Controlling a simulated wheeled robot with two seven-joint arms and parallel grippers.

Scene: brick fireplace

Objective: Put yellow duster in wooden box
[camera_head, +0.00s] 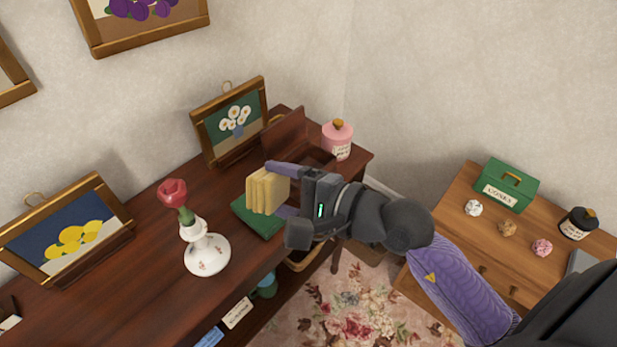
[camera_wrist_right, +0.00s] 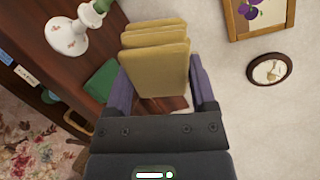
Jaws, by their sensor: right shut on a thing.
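My right gripper (camera_head: 282,190) is shut on the yellow duster (camera_head: 265,192), a pale yellow folded block. It holds the duster upright above a green book-like object (camera_head: 258,218). In the right wrist view, the duster (camera_wrist_right: 158,68) sits between the two purple fingers. The wooden box (camera_head: 284,130) is dark brown with its lid raised, just behind the gripper near the desk's far right end. My gripper and wrist hide part of the box. My left gripper is not in view.
A white vase with a red flower (camera_head: 207,252) stands left of the gripper. A framed daisy picture (camera_head: 232,122) stands left of the box, and a pink jar (camera_head: 337,139) stands right of it. A lower cabinet (camera_head: 462,240) with small items stands at right.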

